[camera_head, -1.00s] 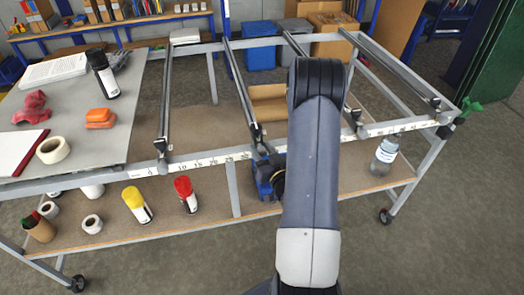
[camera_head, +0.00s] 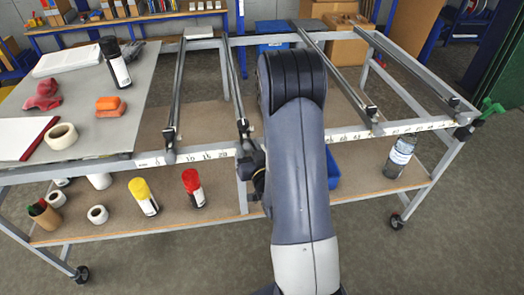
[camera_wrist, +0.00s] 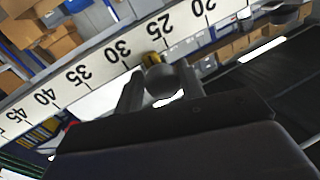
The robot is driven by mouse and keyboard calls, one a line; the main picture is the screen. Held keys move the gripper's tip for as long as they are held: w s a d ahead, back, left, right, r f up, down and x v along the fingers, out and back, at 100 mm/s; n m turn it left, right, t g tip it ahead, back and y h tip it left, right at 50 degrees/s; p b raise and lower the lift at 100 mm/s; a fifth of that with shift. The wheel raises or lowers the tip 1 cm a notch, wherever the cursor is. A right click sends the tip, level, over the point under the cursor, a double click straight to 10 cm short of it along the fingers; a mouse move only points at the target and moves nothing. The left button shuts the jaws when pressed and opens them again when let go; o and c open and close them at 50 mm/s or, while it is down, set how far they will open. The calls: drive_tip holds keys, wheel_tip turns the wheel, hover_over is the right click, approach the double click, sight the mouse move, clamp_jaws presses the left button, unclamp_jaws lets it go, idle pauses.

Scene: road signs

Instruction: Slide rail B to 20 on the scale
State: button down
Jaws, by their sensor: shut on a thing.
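Rail B (camera_head: 236,95) is the second long dark rail from the left, lying across the grey frame. The white scale strip (camera_head: 212,155) runs along the frame's front edge. My gripper (camera_head: 252,168) is at rail B's front end, partly hidden behind my arm in the head view. In the wrist view my gripper (camera_wrist: 155,90) is shut on a dark round knob (camera_wrist: 160,78). A brass-coloured part (camera_wrist: 152,59) beside the knob appears between 25 and 30 on the scale (camera_wrist: 82,75), which reads upside down there. The exact reading is hard to tell.
Another rail (camera_head: 175,95) stands left of rail B, near the scale's low end. Two more rails (camera_head: 338,75) (camera_head: 420,75) lie to the right. A grey board (camera_head: 110,125) with tape and tools covers the left side. Spray cans and a bottle (camera_head: 399,157) stand on the lower shelf.

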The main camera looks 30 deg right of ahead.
drive_tip(key=a+b, duration=0.1)
drive_tip(key=a, duration=0.1)
drive_tip(key=w+a+b, duration=0.1)
drive_tip(key=a, duration=0.2)
drive_tip(key=w+a+b, duration=0.1)
drive_tip(key=a, duration=0.1)
drive_tip(key=shift+w+a+r, duration=0.1)
drive_tip(key=shift+w+a, duration=0.05)
drive_tip(key=c, duration=1)
unclamp_jaws()
drive_tip(key=shift+c, duration=0.2)
drive_tip(key=s+b, duration=0.3)
drive_tip(key=s, duration=0.8)
drive_tip(key=shift+a, duration=0.4)
drive_tip(key=shift+w, duration=0.2)
